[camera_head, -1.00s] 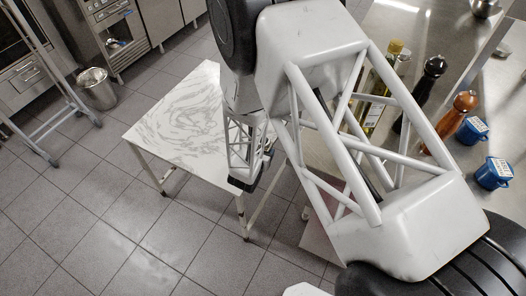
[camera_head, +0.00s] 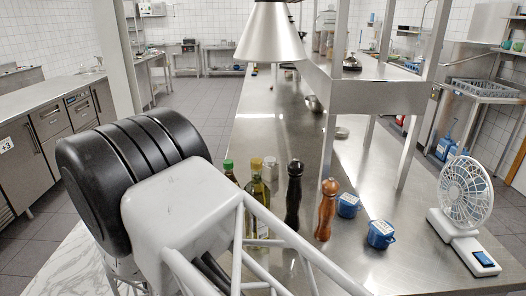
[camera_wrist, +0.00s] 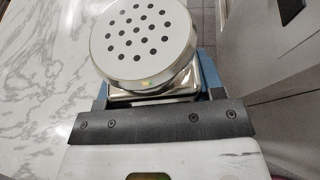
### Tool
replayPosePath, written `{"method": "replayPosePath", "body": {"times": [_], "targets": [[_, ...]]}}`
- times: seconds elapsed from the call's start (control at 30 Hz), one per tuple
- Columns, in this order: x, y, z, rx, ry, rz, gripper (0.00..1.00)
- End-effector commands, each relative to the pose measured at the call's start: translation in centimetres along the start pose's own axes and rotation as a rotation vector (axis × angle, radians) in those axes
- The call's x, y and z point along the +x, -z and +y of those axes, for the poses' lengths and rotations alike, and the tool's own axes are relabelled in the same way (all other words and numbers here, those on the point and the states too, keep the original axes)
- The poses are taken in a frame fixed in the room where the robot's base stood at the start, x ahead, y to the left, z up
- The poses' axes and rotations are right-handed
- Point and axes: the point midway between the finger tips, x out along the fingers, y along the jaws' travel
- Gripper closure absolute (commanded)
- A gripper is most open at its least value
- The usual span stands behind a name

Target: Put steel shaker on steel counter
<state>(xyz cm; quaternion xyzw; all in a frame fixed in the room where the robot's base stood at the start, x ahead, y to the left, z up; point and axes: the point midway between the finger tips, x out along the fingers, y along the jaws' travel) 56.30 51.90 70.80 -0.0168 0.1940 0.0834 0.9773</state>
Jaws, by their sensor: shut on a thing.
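The steel shaker (camera_wrist: 143,42), with a round lid full of dark holes, fills the top middle of the wrist view. My gripper (camera_wrist: 154,92) is shut on its body, and the lid faces the camera. The marble-topped table (camera_wrist: 45,75) shows below and to the left of it. The steel counter (camera_head: 265,125) runs away from the camera in the head view. My gripper and the held shaker are hidden in the head view, where my arm fills the lower left.
On the counter stand an oil bottle (camera_head: 257,207), a dark mill (camera_head: 293,195), a brown mill (camera_head: 326,210), two blue tubs (camera_head: 381,234) and a white fan (camera_head: 465,205). A small silver-topped container (camera_head: 271,168) stands behind the bottle. A lamp (camera_head: 270,35) hangs above.

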Motion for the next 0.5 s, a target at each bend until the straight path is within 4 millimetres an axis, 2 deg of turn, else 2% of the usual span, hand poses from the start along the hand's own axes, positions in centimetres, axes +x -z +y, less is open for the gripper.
{"method": "replayPosePath", "body": {"times": [0.5], "targets": [[1.3,-8.0,2.7,-0.039,-0.102,-0.003,0.66]]}}
